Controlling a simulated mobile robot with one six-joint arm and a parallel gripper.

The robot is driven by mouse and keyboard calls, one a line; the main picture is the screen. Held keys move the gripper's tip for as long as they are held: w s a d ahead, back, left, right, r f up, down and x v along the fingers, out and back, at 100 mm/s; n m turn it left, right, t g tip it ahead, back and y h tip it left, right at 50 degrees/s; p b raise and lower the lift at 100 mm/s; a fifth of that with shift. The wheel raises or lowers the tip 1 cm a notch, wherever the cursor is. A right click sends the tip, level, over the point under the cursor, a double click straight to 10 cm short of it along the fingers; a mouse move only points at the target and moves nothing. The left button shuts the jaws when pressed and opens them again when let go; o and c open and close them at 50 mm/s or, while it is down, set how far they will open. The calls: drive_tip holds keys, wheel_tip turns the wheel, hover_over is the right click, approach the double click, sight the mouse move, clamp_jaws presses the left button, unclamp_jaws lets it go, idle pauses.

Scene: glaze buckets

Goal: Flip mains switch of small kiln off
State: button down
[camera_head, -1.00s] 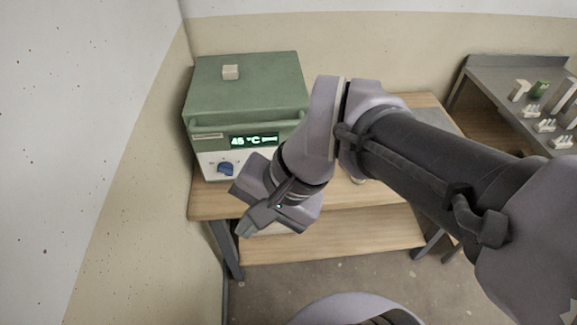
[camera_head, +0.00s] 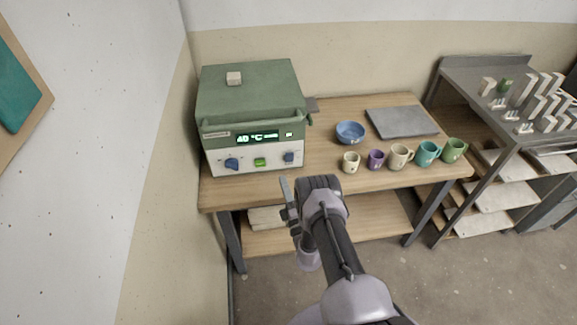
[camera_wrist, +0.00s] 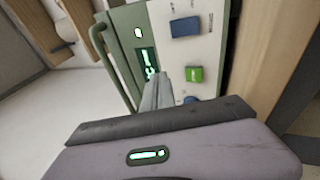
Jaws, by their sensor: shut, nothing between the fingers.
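The small kiln (camera_head: 250,95) is a green box with a white control panel, on the left of the wooden table. Its display (camera_head: 257,137) is lit and seems to read 40 °C. Below it sit a blue knob (camera_head: 232,164) at left, a green switch (camera_head: 260,162) in the middle and a blue control (camera_head: 289,157) at right. My gripper (camera_head: 286,183) is shut and empty, in front of the panel and below its right part. In the wrist view the shut fingers (camera_wrist: 158,80) point at the panel, with the green switch (camera_wrist: 195,74) beside their tips. Contact is not visible.
A blue bowl (camera_head: 350,132), a grey slab (camera_head: 402,121) and a row of several mugs (camera_head: 400,156) stand on the table (camera_head: 330,110), right of the kiln. A grey rack (camera_head: 480,80) stands further right. A wall is close on the left.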

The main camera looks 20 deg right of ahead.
drive_tip(key=s+d+f+m+g+h, duration=0.1)
drive_tip(key=s+d+f+m+h, duration=0.2)
drive_tip(key=s+f+h, duration=0.1)
drive_tip(key=shift+s+f, duration=0.45)
drive_tip(key=shift+f, duration=0.15)
drive_tip(key=shift+w+d, duration=0.1)
drive_tip(key=b, duration=1.1)
approach(291, 156)
drive_tip(key=x, duration=0.6)
drive_tip(key=shift+w+r, duration=0.2)
drive_tip(key=shift+w, duration=0.15)
